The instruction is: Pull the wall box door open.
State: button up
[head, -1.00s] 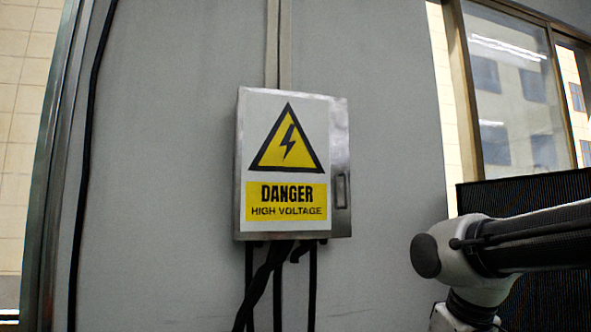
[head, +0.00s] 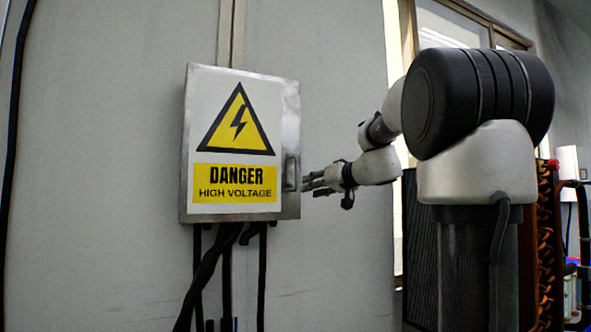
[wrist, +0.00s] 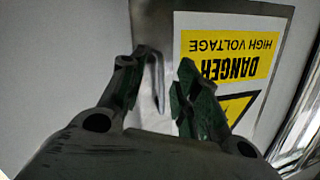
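The wall box (head: 190,140) hangs on the grey wall, left of centre in the head view. Its door, with a yellow danger label (head: 236,183), looks closed. A recessed-looking handle (head: 291,172) sits at the door's right edge. My gripper (head: 312,182) is just right of the handle, fingers pointing left toward it. In the wrist view the label (wrist: 228,55) is upside down, and my gripper (wrist: 156,68) has its fingers spread. The thin handle (wrist: 151,58) shows between them, nearer the left finger. I cannot tell whether they touch.
Black cables (head: 225,270) hang below the box, and a conduit (head: 231,35) runs up from it. A window (head: 450,25) and dark finned equipment (head: 418,250) stand to the right.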

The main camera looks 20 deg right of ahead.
notch_tip(320, 180, up, 6)
jog(key=f+n+t, duration=0.1)
jog(key=t, duration=0.1)
jog(key=r+n, duration=0.1)
jog(key=n, duration=0.1)
send_over(296, 189)
jog(key=shift+w+d, duration=0.15)
jog(key=shift+w, duration=0.1)
grip_shut()
